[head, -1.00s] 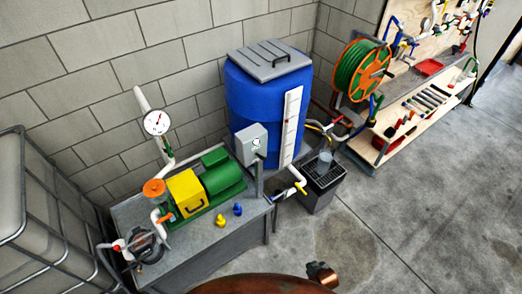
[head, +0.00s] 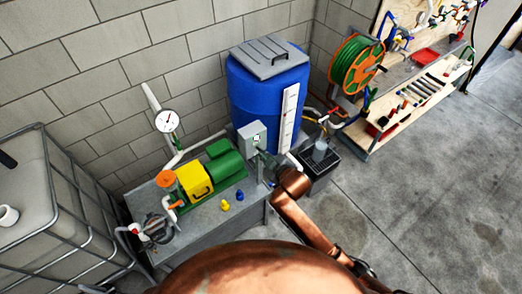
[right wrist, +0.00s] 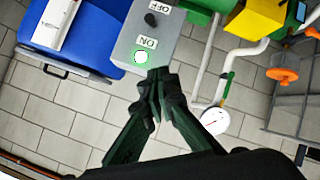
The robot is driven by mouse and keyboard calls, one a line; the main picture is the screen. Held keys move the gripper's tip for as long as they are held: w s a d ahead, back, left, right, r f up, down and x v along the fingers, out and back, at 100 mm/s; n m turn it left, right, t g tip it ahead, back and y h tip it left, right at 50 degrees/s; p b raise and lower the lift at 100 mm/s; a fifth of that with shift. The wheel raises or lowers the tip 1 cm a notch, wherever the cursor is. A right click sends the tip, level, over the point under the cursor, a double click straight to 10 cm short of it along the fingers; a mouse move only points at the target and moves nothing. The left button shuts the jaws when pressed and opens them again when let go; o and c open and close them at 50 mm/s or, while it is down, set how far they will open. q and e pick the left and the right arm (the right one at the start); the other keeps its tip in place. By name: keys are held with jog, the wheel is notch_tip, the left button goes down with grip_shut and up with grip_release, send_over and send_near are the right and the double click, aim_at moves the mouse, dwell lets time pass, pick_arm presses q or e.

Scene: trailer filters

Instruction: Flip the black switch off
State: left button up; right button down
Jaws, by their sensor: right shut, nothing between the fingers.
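The grey switch box (head: 251,138) stands on a post at the bench's right end, in front of the blue barrel. In the right wrist view the box (right wrist: 168,50) appears upside down, with a black switch (right wrist: 151,19) between the OFF and ON labels. A small green-rimmed light (right wrist: 141,56) is next to ON. My right gripper (head: 265,160) is at the box in the head view. In the right wrist view its shut, empty fingertips (right wrist: 157,74) are by the box's edge on the ON side; I cannot tell whether they touch. My left gripper is not in view.
The bench (head: 228,221) carries a green and yellow pump (head: 197,180), a gauge (head: 168,121) and small yellow and blue parts. The blue barrel (head: 262,95) is behind the box. A black crate (head: 318,178) stands to the right. Open floor lies further right.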

jog(key=shift+w, duration=0.1)
jog(key=p, duration=0.1)
send_over(259, 150)
jog(key=s+a, duration=0.2)
jog(key=s, duration=0.1)
notch_tip(259, 150, down, 5)
jog(key=shift+d+f, duration=0.1)
jog(key=shift+d, duration=0.05)
jog(key=shift+d+f+p, duration=0.5)
jog(key=shift+d+f, duration=0.35)
jog(key=shift+f, duration=0.2)
jog(key=shift+d+f, duration=0.45)
jog(key=shift+f, duration=0.1)
jog(key=shift+d, duration=0.1)
